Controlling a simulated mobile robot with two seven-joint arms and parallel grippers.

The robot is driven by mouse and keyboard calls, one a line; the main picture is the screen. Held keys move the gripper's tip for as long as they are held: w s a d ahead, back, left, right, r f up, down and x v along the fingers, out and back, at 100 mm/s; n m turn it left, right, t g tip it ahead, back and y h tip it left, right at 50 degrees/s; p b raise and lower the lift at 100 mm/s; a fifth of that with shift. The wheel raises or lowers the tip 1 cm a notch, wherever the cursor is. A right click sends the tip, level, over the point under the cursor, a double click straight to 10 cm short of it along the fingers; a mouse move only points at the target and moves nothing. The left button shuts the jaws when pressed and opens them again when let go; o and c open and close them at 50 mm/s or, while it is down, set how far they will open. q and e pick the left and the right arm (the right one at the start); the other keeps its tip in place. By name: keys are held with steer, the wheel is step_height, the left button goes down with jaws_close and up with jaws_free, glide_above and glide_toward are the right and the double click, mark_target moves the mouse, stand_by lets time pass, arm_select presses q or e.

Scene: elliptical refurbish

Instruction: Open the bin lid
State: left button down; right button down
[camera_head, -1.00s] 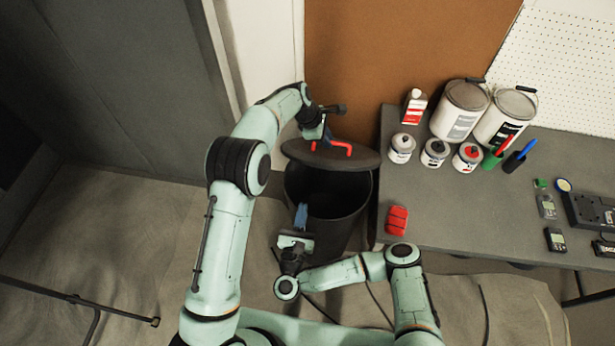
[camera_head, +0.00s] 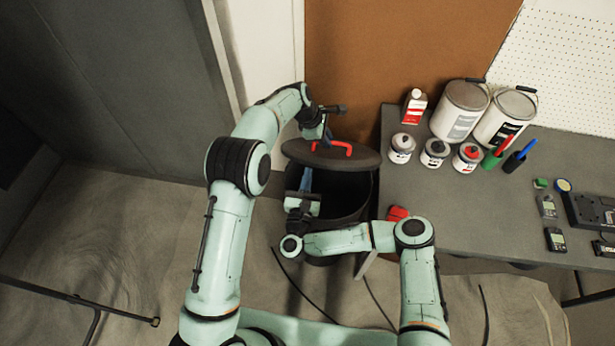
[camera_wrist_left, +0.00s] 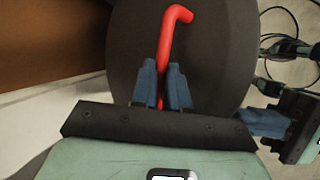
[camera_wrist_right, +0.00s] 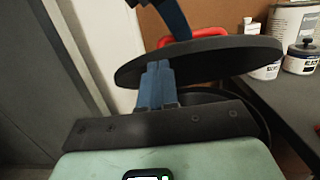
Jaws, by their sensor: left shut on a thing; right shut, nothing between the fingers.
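The black bin (camera_head: 355,200) stands on the floor left of the workbench. Its round dark lid (camera_head: 360,160), with a red handle (camera_head: 340,148), is raised above the bin's rim and a dark gap shows beneath it. My left gripper (camera_head: 327,138) is shut on the red handle, which also shows between its fingers in the left wrist view (camera_wrist_left: 177,45). My right gripper (camera_head: 306,178) is shut and empty. Its fingers (camera_wrist_right: 157,68) point up close to the lid's edge (camera_wrist_right: 200,58), near the bin's rim; whether they touch the lid is unclear.
The grey workbench (camera_head: 460,215) is close on the right. It carries paint cans (camera_head: 460,112), small jars (camera_head: 402,148), a red item (camera_head: 398,213) and meters (camera_head: 555,238). A wall and panel stand close behind the bin. Cables (camera_head: 292,280) lie on the floor in front.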

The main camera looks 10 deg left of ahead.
arm_select(q)
steer(key=shift+w+a+f, duration=0.1)
steer(key=shift+a+f, duration=0.25)
steer(key=shift+f, duration=0.05)
arm_select(e)
steer(key=shift+w+d+r+g, duration=0.1)
steer(key=shift+w+r+g, duration=0.2)
steer(key=shift+w+r, duration=0.4)
arm_select(q)
steer(key=shift+f, duration=0.1)
arm_select(e)
steer(key=shift+r, duration=0.15)
arm_select(q)
steer(key=c, duration=1.1)
jaws_free()
steer(key=shift+d, duration=0.1)
arm_select(e)
steer(key=shift+w, duration=0.1)
arm_select(q)
steer(key=shift+d, duration=0.1)
